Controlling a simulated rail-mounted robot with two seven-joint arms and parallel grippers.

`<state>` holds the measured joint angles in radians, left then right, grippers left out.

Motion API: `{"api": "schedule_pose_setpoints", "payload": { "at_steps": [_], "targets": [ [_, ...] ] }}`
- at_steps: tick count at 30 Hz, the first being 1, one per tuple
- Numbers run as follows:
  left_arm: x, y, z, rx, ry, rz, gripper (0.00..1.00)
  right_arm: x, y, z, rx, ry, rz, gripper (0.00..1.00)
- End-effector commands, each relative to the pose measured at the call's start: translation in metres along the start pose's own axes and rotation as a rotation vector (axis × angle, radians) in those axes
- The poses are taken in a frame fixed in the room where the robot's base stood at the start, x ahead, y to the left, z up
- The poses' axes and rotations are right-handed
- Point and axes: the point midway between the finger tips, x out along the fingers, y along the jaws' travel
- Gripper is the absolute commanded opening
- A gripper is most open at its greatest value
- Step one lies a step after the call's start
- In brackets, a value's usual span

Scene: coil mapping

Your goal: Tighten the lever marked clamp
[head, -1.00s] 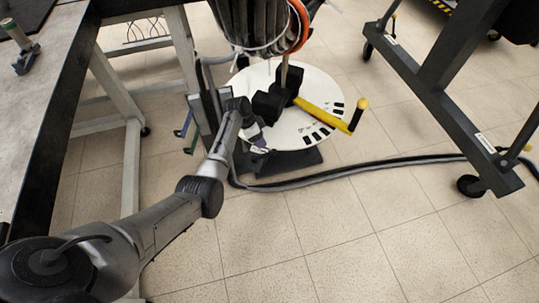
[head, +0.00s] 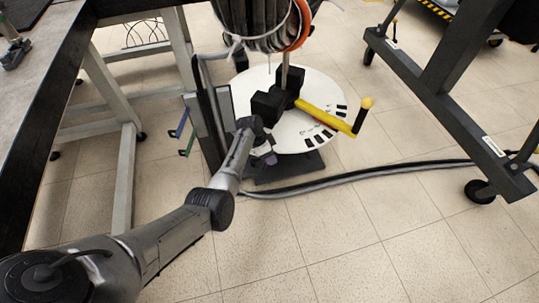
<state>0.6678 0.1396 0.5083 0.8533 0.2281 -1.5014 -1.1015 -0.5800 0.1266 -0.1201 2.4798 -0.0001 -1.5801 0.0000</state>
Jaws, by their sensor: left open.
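A yellow lever (head: 325,115) with a yellow knob reaches right from black blocks (head: 270,106) over a round white plate (head: 298,138) with black marks on its rim. A blue-tipped lever (head: 180,122) and a green-tipped lever (head: 188,144) stick out left of a dark upright panel. I cannot read the word clamp on any of them. My left gripper (head: 269,156) is open, low at the plate's front left edge, apart from all the levers. Its fingers are small and partly hidden by my wrist. My right gripper is not in view.
A coil of dark hose (head: 262,22) hangs above the plate. A dark cable (head: 365,173) runs along the floor to the right. A workbench (head: 40,100) stands left and a dark wheeled frame (head: 440,100) stands right. The front floor is clear.

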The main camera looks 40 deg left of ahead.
Motion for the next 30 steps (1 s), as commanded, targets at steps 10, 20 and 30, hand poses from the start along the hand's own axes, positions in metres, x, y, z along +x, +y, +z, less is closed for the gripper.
{"api": "schedule_pose_setpoints", "payload": {
  "at_steps": [10, 20, 30],
  "targets": [
    [-0.0001, 0.0001, 0.0001, 0.000, 0.000, 0.000, 0.26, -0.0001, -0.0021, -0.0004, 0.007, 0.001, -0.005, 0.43],
    [-0.0001, 0.0000, 0.0003, 0.000, 0.000, 0.000, 0.00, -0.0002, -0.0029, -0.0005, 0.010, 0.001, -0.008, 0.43],
    [-0.0066, -0.0018, 0.0088, 0.009, -0.004, 0.004, 0.00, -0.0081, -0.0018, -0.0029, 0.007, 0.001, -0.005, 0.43]
  ]
}}
